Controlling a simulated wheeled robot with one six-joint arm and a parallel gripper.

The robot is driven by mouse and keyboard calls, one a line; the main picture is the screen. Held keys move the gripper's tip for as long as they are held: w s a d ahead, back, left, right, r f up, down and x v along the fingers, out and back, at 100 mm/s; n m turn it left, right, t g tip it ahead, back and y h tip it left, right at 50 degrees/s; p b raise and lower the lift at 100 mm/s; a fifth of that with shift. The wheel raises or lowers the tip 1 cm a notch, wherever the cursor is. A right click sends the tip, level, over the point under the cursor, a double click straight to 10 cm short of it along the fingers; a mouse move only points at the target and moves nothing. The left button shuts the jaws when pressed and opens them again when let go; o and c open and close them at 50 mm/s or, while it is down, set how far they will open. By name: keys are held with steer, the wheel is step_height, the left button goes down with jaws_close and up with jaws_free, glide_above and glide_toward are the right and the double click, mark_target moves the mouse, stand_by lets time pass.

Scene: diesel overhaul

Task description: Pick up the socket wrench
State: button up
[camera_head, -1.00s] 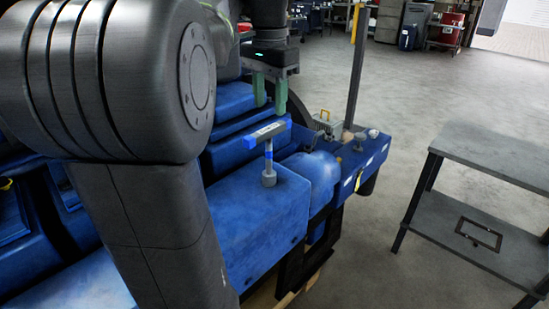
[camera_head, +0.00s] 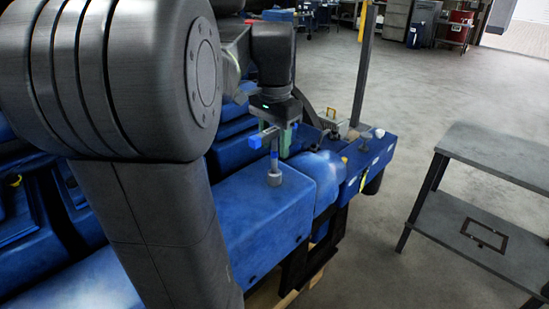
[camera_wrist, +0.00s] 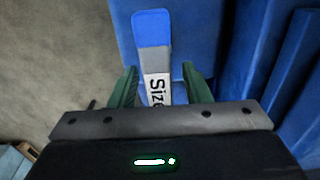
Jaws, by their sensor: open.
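The socket wrench (camera_head: 274,172) stands upright on the blue engine block (camera_head: 250,205), with its grey socket at the bottom and a blue-and-grey T-handle on top. My gripper (camera_head: 277,138) is at the handle, with its green fingers on either side of it. In the wrist view the handle (camera_wrist: 153,50), marked "Size", runs between the two green fingers of the open gripper (camera_wrist: 158,85). Gaps show between the handle and the fingers. The stem is hidden in the wrist view.
A grey two-shelf table (camera_head: 490,165) stands to the right. A vertical post (camera_head: 362,70) rises behind the engine. Bare concrete floor (camera_head: 430,90) lies between the engine and the table.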

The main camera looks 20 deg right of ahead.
jaws_close()
step_height(320, 180, up, 10)
steer(key=shift+r, duration=0.1)
steer(key=c, duration=0.7)
jaws_free()
jaws_close()
